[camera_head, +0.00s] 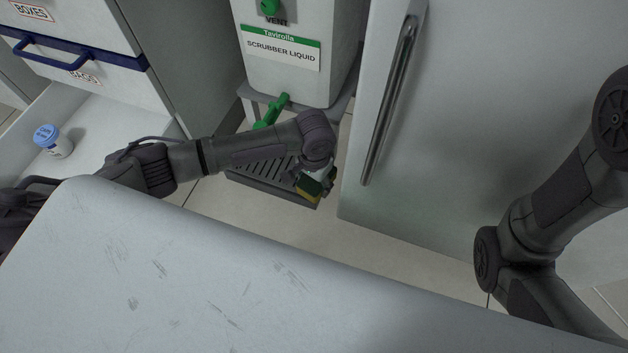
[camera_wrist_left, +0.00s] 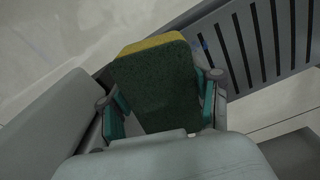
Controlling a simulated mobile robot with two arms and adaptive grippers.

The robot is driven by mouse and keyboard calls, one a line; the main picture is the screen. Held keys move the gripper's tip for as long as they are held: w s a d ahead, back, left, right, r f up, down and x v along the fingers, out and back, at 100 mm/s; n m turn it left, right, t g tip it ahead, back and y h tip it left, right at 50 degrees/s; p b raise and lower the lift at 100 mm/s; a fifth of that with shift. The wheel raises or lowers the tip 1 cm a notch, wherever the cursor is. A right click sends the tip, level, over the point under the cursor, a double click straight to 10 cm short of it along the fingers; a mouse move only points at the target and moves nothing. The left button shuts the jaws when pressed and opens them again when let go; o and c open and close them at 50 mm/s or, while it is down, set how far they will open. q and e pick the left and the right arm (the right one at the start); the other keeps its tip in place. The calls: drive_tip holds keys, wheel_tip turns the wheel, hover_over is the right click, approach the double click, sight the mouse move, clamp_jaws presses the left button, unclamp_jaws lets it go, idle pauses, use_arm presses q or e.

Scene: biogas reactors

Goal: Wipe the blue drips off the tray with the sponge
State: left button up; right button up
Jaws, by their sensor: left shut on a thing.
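The sponge (camera_head: 308,195), yellow on one side and dark green on the other, is in my left gripper (camera_head: 317,182). In the left wrist view the fingers of the gripper (camera_wrist_left: 163,103) are shut on the sponge (camera_wrist_left: 155,72) from both sides. The grey slotted tray (camera_head: 262,189) sits low under the scrubber liquid container, partly hidden by my left arm. The sponge is at the tray's right end; whether it touches is unclear. In the wrist view the tray (camera_wrist_left: 233,78) lies beyond the sponge, with a small blue mark (camera_wrist_left: 205,45) beside it. My right gripper is out of view.
The white scrubber liquid container (camera_head: 285,75) with a green tap (camera_head: 271,112) stands above the tray. A white door with a metal handle (camera_head: 390,100) is close on the right. A pale worktop (camera_head: 200,280) fills the front.

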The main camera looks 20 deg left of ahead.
use_arm(q)
drive_tip(key=shift+f, duration=1)
drive_tip(key=shift+a+r, duration=0.1)
